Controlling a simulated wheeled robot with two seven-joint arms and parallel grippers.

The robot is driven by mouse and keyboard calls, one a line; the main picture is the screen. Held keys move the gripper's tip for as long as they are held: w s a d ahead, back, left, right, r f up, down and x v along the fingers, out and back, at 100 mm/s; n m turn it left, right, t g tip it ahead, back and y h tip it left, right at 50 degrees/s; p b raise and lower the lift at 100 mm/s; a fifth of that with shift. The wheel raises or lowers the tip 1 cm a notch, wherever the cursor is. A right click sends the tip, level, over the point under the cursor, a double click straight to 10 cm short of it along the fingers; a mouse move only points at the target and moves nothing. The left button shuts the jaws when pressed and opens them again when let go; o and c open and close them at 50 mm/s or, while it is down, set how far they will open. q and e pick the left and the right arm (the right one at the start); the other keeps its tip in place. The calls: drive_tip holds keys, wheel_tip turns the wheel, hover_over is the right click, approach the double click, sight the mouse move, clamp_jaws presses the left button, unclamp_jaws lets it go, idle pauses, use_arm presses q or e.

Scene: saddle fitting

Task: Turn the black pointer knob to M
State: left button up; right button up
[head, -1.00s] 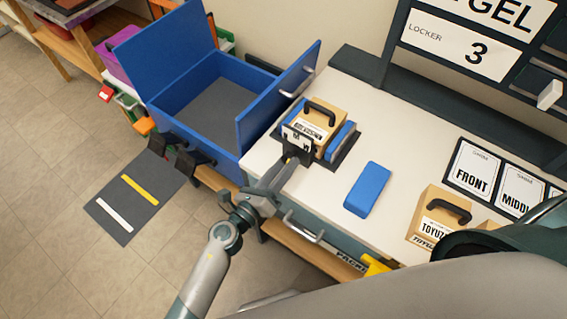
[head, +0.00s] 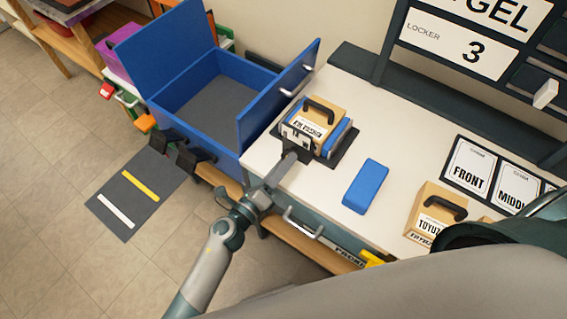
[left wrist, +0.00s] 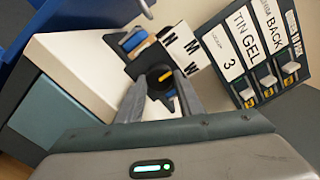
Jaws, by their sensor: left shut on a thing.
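The black pointer knob (left wrist: 160,76) with a yellow mark shows between the fingers of my left gripper (left wrist: 160,88) in the left wrist view. The gripper is shut on it. Beside the knob, a white plate (left wrist: 184,52) carries black letters, among them M. The yellow mark slants up to the right in that view; I cannot tell exactly which letter it points at. In the head view my left gripper (head: 302,138) is at the front of a fixture with blue pads (head: 338,137), and the knob is hidden. My right gripper is out of view.
A tan box (head: 323,112) with a black handle sits in the fixture. A blue block (head: 366,186) and another tan box (head: 429,210) stand on the white worktop (head: 385,150). An open blue chest (head: 240,130) stands close on the left.

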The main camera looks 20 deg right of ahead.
use_arm(q)
drive_tip(key=o, duration=0.9)
drive_tip(key=shift+o, duration=0.8)
drive_tip(key=shift+s+a, duration=0.1)
drive_tip(key=shift+a, duration=0.05)
drive_tip(key=b+v, duration=0.4)
drive_tip(key=v, duration=1.3)
drive_tip(key=shift+f, duration=0.1)
